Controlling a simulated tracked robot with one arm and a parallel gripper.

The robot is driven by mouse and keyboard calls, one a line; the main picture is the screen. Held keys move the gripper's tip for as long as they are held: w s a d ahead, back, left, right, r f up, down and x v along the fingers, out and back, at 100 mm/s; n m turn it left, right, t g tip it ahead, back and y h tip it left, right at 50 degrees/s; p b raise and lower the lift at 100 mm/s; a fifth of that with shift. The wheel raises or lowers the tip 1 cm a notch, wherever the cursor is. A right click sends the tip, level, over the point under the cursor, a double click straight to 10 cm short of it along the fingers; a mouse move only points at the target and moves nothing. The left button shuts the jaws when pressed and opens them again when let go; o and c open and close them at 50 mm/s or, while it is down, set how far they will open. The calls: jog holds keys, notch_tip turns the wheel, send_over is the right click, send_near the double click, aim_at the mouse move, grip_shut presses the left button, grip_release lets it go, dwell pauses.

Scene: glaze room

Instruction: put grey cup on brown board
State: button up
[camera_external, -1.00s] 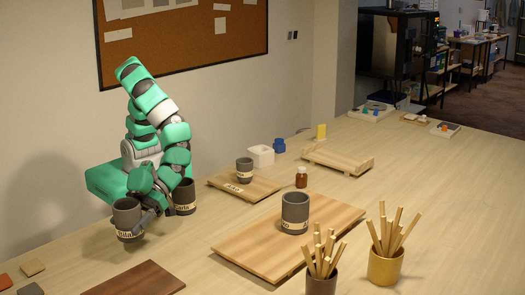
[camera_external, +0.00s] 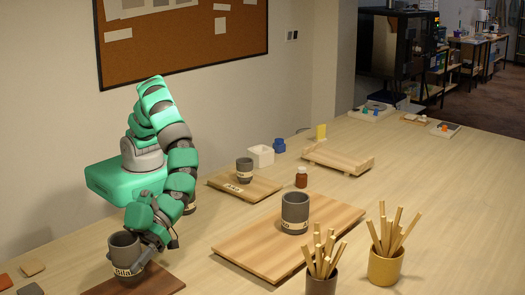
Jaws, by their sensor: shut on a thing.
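A grey cup (camera_external: 124,247) with a pale lettered band is upright at the lower left, held by my gripper (camera_external: 143,250), which is shut on its right side. The dark brown board (camera_external: 160,279) lies on the table directly below the cup. The cup's bottom overlaps the board in the picture; I cannot tell whether it touches. Another grey cup (camera_external: 295,205) stands on a large light wood board (camera_external: 245,247). A smaller grey cup (camera_external: 244,165) stands on a small wood board (camera_external: 262,190). Another cup behind my arm is mostly hidden.
Two stick-filled pots, one dark (camera_external: 321,283) and one tan (camera_external: 385,268), stand at the front right. A brown jar (camera_external: 301,179), white box (camera_external: 261,157) and blue pot (camera_external: 279,146) stand farther back. Small tiles (camera_external: 32,269) lie left. The table's right side is largely clear.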

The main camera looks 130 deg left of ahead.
aim_at(125, 278)
jog(key=shift+w+d+f, duration=0.1)
jog(key=shift+w+d, duration=0.4)
jog(key=shift+w, duration=0.2)
jog(key=shift+f, duration=1.75)
jog(key=o, duration=1.1)
jog(key=shift+o, duration=0.2)
jog(key=shift+a+r, duration=0.1)
jog(key=v, duration=1.1)
jog(key=shift+a, duration=0.35)
jog(key=shift+s+r, duration=0.15)
